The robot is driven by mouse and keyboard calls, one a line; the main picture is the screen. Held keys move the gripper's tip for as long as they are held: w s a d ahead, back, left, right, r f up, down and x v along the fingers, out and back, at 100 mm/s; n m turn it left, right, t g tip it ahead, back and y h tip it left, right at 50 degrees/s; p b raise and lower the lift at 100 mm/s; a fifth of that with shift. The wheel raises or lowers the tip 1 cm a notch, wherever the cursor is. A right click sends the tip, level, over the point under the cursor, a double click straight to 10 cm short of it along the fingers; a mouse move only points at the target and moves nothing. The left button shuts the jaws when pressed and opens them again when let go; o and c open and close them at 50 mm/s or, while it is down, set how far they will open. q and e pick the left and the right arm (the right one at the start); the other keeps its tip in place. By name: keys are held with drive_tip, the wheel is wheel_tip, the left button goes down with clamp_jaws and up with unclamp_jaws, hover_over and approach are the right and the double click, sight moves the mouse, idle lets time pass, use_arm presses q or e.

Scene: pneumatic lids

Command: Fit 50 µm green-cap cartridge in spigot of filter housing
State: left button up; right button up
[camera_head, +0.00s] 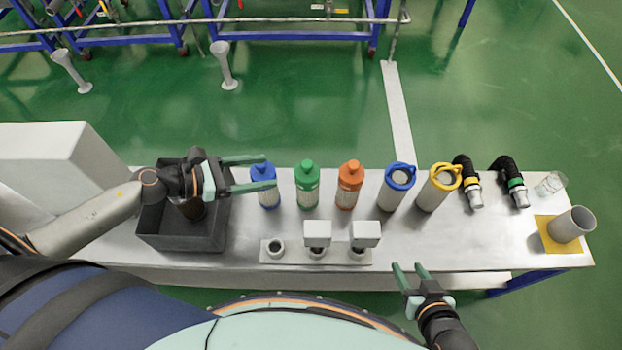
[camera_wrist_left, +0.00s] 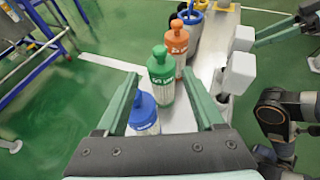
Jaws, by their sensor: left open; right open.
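The green-cap cartridge (camera_head: 307,185) stands upright on the table between a blue-cap cartridge (camera_head: 264,187) and an orange-cap cartridge (camera_head: 349,185). It also shows in the left wrist view (camera_wrist_left: 161,82), just past the blue cartridge (camera_wrist_left: 143,114). My left gripper (camera_head: 270,172) is open and empty, its fingers around the blue cap from above; I cannot tell whether they touch. A pale strip (camera_head: 297,260) at the front edge has a bare round socket (camera_head: 276,248) and two sockets with grey blocks. An open grey cylinder (camera_head: 571,225) may be the housing; its inside is hidden. My right gripper (camera_head: 409,275) is open and empty off the front edge.
Grey cylinders with a blue ring (camera_head: 397,187) and a yellow ring (camera_head: 438,188) stand right of the cartridges. Two black fittings (camera_head: 511,182) and a clear cup (camera_head: 551,183) are farther right. A dark bin (camera_head: 180,242) stands under my left wrist.

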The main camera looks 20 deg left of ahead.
sight(301, 167)
use_arm(q)
drive_tip(key=x, duration=0.6)
drive_tip(key=shift+w+d+p, duration=0.1)
drive_tip(key=shift+d+p, duration=0.15)
drive_tip(key=shift+p, duration=0.05)
drive_tip(key=shift+x, duration=2.8)
drive_tip(key=shift+a, duration=0.1)
drive_tip(key=shift+c, duration=0.2)
clamp_jaws()
